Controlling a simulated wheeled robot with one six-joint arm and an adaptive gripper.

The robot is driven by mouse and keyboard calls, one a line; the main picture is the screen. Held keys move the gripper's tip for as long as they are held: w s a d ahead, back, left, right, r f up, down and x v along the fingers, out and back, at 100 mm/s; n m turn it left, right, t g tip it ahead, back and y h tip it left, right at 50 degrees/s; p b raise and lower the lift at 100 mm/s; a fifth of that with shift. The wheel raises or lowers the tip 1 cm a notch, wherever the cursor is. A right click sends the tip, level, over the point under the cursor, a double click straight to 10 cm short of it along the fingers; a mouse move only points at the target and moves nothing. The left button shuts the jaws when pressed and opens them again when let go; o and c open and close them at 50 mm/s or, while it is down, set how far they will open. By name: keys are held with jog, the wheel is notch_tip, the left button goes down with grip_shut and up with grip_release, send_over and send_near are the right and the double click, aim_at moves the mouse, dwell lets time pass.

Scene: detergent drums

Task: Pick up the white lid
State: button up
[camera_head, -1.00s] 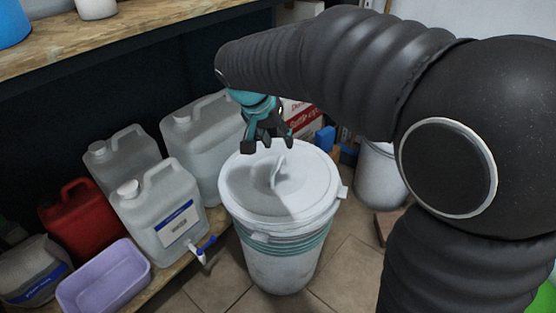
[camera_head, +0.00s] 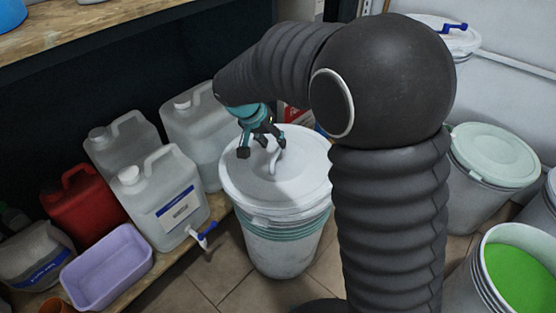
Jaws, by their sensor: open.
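The white lid (camera_head: 265,190) lies on top of a white drum (camera_head: 280,250) with teal bands, in the middle of the camera_head view. A raised handle (camera_head: 278,163) stands up near the lid's centre. My gripper (camera_head: 260,150) is open, with dark fingers and a teal wrist. It points down over the back-left part of the lid, close to the handle. I cannot tell whether a finger touches the handle.
Pale jerrycans (camera_head: 168,195), a red can (camera_head: 82,207) and a lilac tub (camera_head: 106,266) crowd the left on a low wooden shelf. A drum with a pale green lid (camera_head: 493,155) and an open drum of green content (camera_head: 520,275) stand right. A wooden shelf (camera_head: 120,25) overhangs upper left.

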aim_at(278, 148)
jog(key=x, duration=0.5)
jog(key=shift+d, duration=0.1)
grip_shut()
